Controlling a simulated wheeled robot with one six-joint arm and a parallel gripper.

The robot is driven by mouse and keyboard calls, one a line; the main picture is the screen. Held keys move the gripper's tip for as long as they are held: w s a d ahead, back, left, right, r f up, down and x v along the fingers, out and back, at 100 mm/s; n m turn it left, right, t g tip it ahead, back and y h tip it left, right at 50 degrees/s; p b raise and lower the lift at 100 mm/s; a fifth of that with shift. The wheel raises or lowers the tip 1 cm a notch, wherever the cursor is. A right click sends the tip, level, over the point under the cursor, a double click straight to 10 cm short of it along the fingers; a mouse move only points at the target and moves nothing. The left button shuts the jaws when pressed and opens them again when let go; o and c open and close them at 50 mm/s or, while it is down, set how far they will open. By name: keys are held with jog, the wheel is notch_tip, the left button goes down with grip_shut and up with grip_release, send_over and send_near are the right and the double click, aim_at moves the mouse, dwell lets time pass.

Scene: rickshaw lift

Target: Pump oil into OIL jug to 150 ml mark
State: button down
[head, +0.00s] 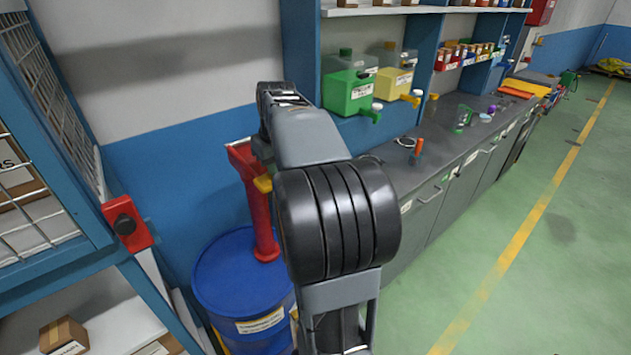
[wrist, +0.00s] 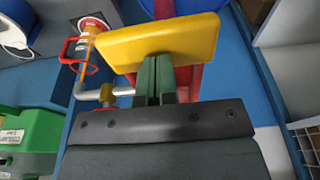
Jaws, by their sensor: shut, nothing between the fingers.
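The blue oil drum (head: 240,290) stands on the floor at lower centre in the head view, partly behind my arm. A red hand pump (head: 262,215) rises from it. Its yellow handle (head: 263,184) pokes out beside my arm; it also fills the upper middle of the wrist view (wrist: 165,38). My gripper (wrist: 157,75) is shut, its green fingers together at the handle's edge with nothing between them; whether they touch it is unclear. A grey spout pipe (wrist: 88,95) runs to the left. A clear jug with red trim (wrist: 88,42) is beyond it; its level is unreadable.
Green (head: 348,92) and yellow (head: 393,82) dispensers stand on the shelf. A grey counter (head: 440,140) with small items runs right. A blue rack (head: 70,190) with boxes is close on the left. The green floor (head: 560,230) at right is open.

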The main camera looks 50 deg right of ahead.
jog(key=shift+s+b+x, duration=0.15)
jog(key=shift+b+x, duration=0.35)
jog(key=shift+x, duration=0.3)
jog(key=shift+s+b+x, duration=0.2)
jog(key=shift+b+x, duration=0.25)
jog(key=shift+x, duration=0.3)
jog(key=shift+a, duration=0.1)
jog(key=w+p+v, duration=0.2)
jog(key=p+v, duration=0.8)
jog(key=v, duration=0.1)
jog(key=shift+w+d+r, duration=0.2)
jog(key=shift+d+r, duration=0.05)
jog(key=shift+r, duration=0.2)
jog(key=shift+f, duration=0.1)
